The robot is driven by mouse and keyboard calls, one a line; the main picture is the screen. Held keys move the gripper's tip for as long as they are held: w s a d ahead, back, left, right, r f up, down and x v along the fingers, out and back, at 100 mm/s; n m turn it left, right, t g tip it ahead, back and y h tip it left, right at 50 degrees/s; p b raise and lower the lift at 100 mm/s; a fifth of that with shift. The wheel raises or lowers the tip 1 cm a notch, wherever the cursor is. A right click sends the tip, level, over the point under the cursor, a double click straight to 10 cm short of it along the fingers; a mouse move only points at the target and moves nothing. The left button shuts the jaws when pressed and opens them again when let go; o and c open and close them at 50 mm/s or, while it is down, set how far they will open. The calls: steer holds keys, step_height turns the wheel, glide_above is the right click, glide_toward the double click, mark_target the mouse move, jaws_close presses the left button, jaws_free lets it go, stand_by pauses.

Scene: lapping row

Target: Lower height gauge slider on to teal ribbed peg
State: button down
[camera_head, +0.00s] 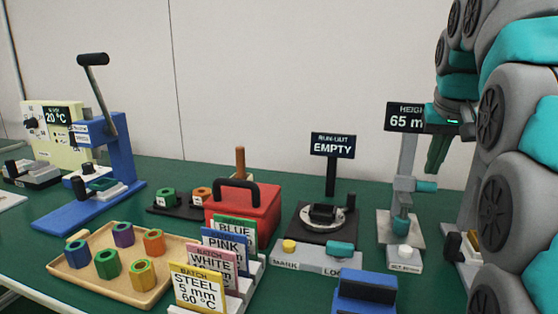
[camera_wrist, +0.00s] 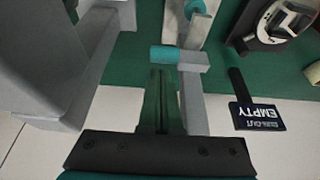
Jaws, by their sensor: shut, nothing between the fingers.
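The height gauge (camera_head: 408,160) stands at the right, with a grey slider (camera_head: 405,184) on its column and a teal knob (camera_head: 427,186) sticking out to the right. The teal ribbed peg (camera_head: 401,224) stands upright on the gauge's base, below the slider. Whether slider and peg touch is unclear. My gripper (camera_head: 433,170) is shut and empty, pointing down just above the knob. In the wrist view, its fingertips (camera_wrist: 161,72) are close to the teal knob (camera_wrist: 165,54) and slider (camera_wrist: 192,61); part of the peg (camera_wrist: 194,8) shows at the top edge.
A sign reading "HEIGH… 65 m" (camera_head: 403,117) is partly hidden by my gripper. A white-button box (camera_head: 404,258) stands before the gauge. A run-out stand (camera_head: 322,218) with an "EMPTY" sign (camera_head: 332,145), a red box (camera_head: 243,210) and a tray of nuts (camera_head: 75,276) lie left.

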mark_target(430, 184)
steer(key=shift+f+b, duration=0.4)
steer(key=shift+f, duration=0.4)
stand_by(1.4)
steer(key=shift+r, duration=0.15)
steer(key=shift+r+p, duration=2.15)
steer(key=shift+r, duration=0.75)
steer(key=shift+s, duration=0.1)
